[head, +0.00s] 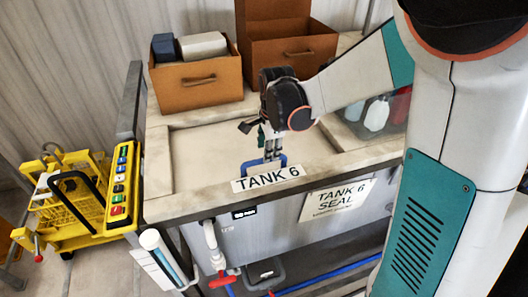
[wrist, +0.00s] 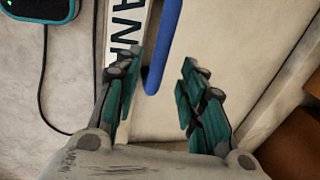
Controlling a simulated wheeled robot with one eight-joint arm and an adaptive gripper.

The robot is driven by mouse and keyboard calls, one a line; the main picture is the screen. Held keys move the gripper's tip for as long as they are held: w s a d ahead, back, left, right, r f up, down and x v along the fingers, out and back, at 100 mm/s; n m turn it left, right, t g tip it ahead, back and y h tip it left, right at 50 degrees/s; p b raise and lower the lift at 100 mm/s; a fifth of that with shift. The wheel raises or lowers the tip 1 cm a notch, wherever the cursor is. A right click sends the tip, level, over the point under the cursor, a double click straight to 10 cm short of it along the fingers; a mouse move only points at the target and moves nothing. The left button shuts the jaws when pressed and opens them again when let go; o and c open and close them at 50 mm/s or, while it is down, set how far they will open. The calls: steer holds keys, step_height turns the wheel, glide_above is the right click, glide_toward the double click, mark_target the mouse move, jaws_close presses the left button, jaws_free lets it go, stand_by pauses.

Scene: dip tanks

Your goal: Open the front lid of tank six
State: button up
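The front lid (head: 208,150) of tank six is a pale flat panel in the tank top, lying shut in the head view. A blue handle (head: 246,167) stands at its front edge, just behind the white TANK 6 label (head: 268,179). My gripper (head: 271,153) points down at this handle, its fingers partly in front of it. In the wrist view my gripper (wrist: 163,60) is open. The blue handle (wrist: 164,40) shows between the fingertips, nearer the left finger. I cannot tell whether a finger touches it.
Brown bins (head: 198,88) stand at the back of the tank top. White bottles (head: 378,112) are behind my arm. A TANK 6 SEAL sign (head: 335,198) hangs on the front. A yellow cart (head: 122,190) stands left. A dark device (wrist: 40,8) with a cable lies beside the label.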

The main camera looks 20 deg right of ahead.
steer(key=shift+w+f, duration=0.25)
steer(key=shift+f, duration=0.85)
steer(key=shift+w+f, duration=0.2)
steer(key=shift+f, duration=0.9)
jaws_close()
